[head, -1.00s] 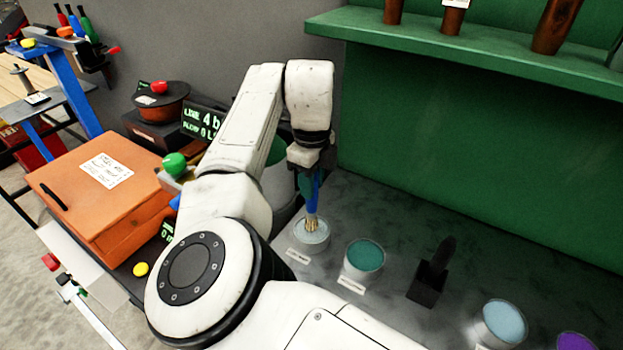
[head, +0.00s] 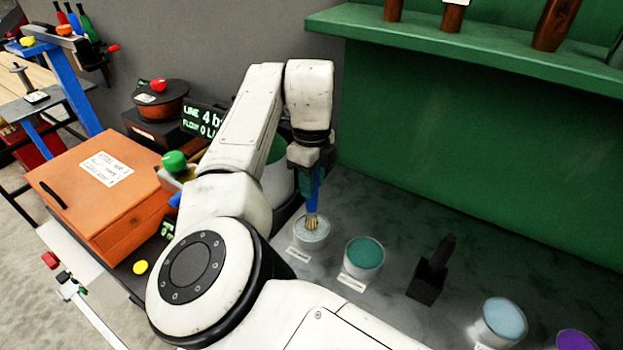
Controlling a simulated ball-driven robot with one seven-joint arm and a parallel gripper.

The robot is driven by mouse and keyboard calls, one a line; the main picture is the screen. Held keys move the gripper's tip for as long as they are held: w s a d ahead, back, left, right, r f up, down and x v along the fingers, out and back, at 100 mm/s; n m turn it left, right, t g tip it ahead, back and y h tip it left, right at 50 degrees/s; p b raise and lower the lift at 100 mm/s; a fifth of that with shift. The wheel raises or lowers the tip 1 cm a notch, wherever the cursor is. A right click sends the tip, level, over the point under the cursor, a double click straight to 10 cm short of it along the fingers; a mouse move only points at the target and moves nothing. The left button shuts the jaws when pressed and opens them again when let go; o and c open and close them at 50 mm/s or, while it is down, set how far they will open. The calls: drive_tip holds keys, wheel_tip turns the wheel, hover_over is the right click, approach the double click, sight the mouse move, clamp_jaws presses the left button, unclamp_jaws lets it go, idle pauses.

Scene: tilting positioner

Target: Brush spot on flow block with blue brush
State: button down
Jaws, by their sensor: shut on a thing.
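My gripper (head: 311,160) is shut on the blue brush (head: 313,191) and holds it upright, bristles down. The tan bristles are at a small cup with pale grey contents (head: 312,237) on the dark bench. They appear to be in or just over the cup's mouth; I cannot tell how deep. I cannot make out the flow block or a spot on it; my arm covers much of the middle of the view.
A teal-filled cup (head: 364,254), a black holder (head: 430,274), a light-blue-filled cup (head: 503,321) and a purple-filled cup (head: 576,341) stand to the right. A green shelf (head: 470,45) overhangs the back. An orange box (head: 105,190) stands at left.

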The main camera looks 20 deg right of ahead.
drive_tip(key=shift+f, duration=0.45)
idle(1.7)
drive_tip(key=shift+r, duration=0.1)
drive_tip(key=shift+r+p, duration=3)
drive_tip(key=shift+r, duration=0.5)
